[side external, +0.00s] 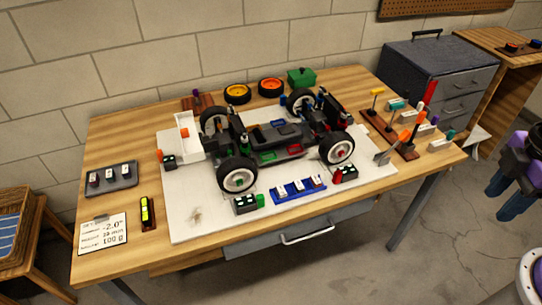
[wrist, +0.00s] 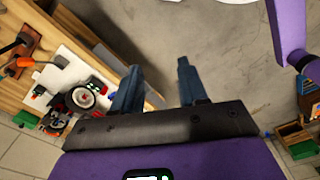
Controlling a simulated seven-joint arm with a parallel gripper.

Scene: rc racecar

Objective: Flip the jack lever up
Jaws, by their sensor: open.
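The white-wheeled RC car chassis (side external: 275,140) stands on a pale mat (side external: 205,215) on the wooden workbench. It also shows in the wrist view at the left, where one wheel (wrist: 82,97) is clear. Small dark blocks with coloured parts sit around the car: one with green (side external: 246,204), one with red (side external: 345,174) and one with orange (side external: 168,160). I cannot tell which part is the jack lever. My gripper (side external: 495,200) is at the right, off the bench and well apart from the car. In the wrist view its fingers (wrist: 158,88) are spread and empty.
A blue tray (side external: 298,191) sits in front of the car. A tool rack (side external: 392,136) stands at the bench's right end, close to my side. A grey drawer cabinet (side external: 440,75) stands behind it. Open floor (side external: 450,220) lies between my gripper and the bench.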

